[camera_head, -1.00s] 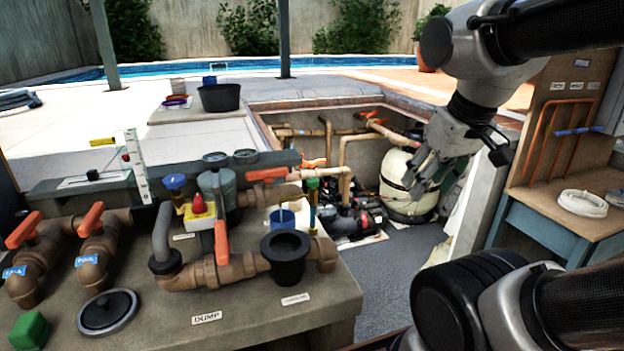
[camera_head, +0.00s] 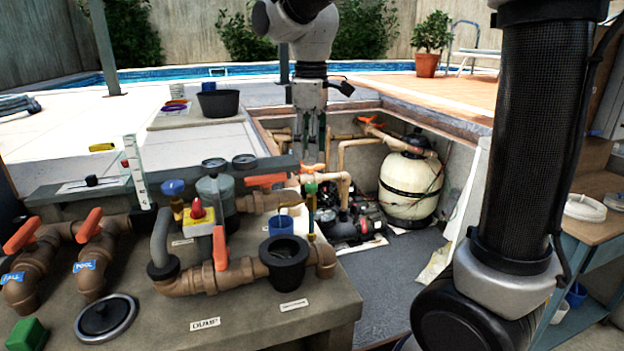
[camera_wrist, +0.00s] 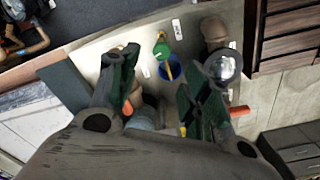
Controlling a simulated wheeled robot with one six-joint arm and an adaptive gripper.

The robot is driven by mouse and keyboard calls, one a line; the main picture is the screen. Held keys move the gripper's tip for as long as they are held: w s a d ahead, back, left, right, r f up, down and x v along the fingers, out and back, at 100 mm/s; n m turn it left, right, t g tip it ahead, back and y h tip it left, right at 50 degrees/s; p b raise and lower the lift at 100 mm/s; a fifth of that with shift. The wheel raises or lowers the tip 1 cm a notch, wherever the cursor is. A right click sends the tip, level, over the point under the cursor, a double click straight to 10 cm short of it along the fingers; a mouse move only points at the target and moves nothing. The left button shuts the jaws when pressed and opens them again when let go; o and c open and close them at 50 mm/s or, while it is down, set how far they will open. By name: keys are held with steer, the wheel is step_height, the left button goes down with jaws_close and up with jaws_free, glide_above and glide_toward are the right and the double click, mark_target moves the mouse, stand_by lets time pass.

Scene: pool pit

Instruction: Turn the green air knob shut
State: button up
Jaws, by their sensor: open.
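The green air knob (camera_head: 310,188) sits on top of a thin upright stem at the right end of the brown pipework on the bench. In the wrist view the green knob (camera_wrist: 162,49) shows beyond the gap between my fingers, close to a blue cup (camera_wrist: 172,70). My gripper (camera_head: 312,154) points straight down, with its fingertips a little above the knob in the head view. My gripper (camera_wrist: 155,85) is open and empty, its two dark green finger pads apart. I cannot tell the exact height gap to the knob.
Close by stand the blue cup (camera_head: 281,222), a black funnel-like cup (camera_head: 285,258), an orange valve handle (camera_head: 220,248) and a red button on a yellow box (camera_head: 198,212). A pit with a cream filter tank (camera_head: 410,188) lies behind right. Air above the bench front is clear.

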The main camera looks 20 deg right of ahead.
mark_target(311, 184)
steer(key=shift+s+f+n, duration=0.1)
steer(key=shift+f+n, duration=0.2)
steer(key=shift+f, duration=0.35)
step_height(311, 184, down, 7)
steer(key=shift+r, duration=0.1)
jaws_close()
